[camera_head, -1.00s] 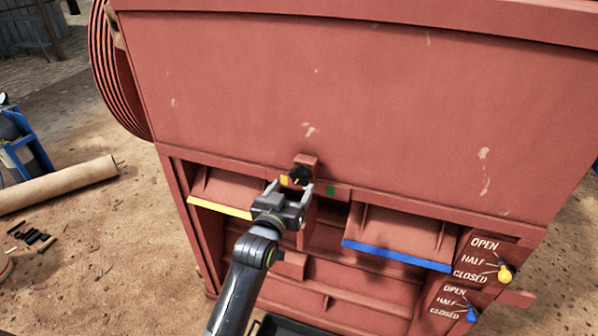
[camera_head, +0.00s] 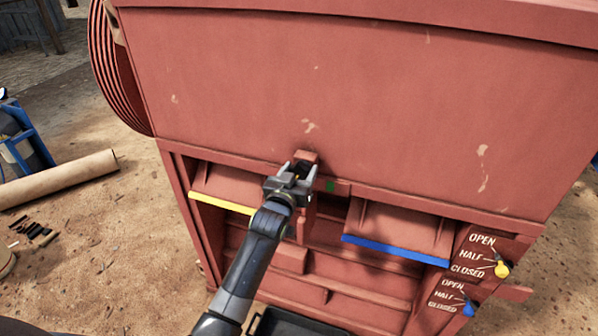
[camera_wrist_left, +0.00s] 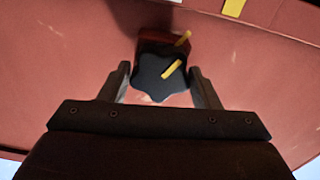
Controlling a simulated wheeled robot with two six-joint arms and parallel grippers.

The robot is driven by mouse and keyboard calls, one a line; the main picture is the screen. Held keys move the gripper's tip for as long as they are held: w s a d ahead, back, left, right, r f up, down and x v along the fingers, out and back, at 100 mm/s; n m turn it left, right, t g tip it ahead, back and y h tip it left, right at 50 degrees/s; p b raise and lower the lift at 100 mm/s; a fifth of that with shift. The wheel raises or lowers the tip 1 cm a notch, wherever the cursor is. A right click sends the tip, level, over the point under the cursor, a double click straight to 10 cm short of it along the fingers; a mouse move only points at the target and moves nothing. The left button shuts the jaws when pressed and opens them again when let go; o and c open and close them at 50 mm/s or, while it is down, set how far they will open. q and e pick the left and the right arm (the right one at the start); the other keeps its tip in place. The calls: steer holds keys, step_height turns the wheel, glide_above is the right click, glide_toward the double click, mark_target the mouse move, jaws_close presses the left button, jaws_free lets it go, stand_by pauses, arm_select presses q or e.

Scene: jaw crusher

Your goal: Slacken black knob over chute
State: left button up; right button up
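The black knob (camera_head: 301,169) sits on a small red block at the middle of the crusher front, above the chutes. In the left wrist view the knob (camera_wrist_left: 160,78) is lobed, with a yellow pointer line across it. My left gripper (camera_head: 300,172) is at the knob and partly hides it. In the wrist view its two fingers (camera_wrist_left: 160,72) stand on either side of the knob, with slim gaps; firm contact does not show. My right gripper is out of view.
A yellow-edged flap (camera_head: 222,203) is left of the arm and a blue-edged flap (camera_head: 395,250) right. A green mark (camera_head: 330,186) is right of the knob. A black tray (camera_head: 290,326) lies below.

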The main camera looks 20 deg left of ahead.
arm_select(q)
steer(key=c, duration=0.6)
steer(key=shift+n, duration=0.4)
steer(key=shift+a+f+n+b, duration=0.1)
steer(key=shift+n+b, duration=0.4)
steer(key=shift+n, duration=0.5)
steer(key=n, duration=0.3)
steer(key=shift+a+n+b, duration=0.1)
steer(key=shift+n+b, duration=0.2)
steer(key=shift+b, duration=0.05)
steer(key=n+b, duration=0.1)
steer(key=n, duration=0.4)
steer(key=shift+a+f, duration=0.1)
steer(key=shift+f, duration=0.05)
steer(key=n, duration=0.5)
steer(key=shift+f, duration=0.15)
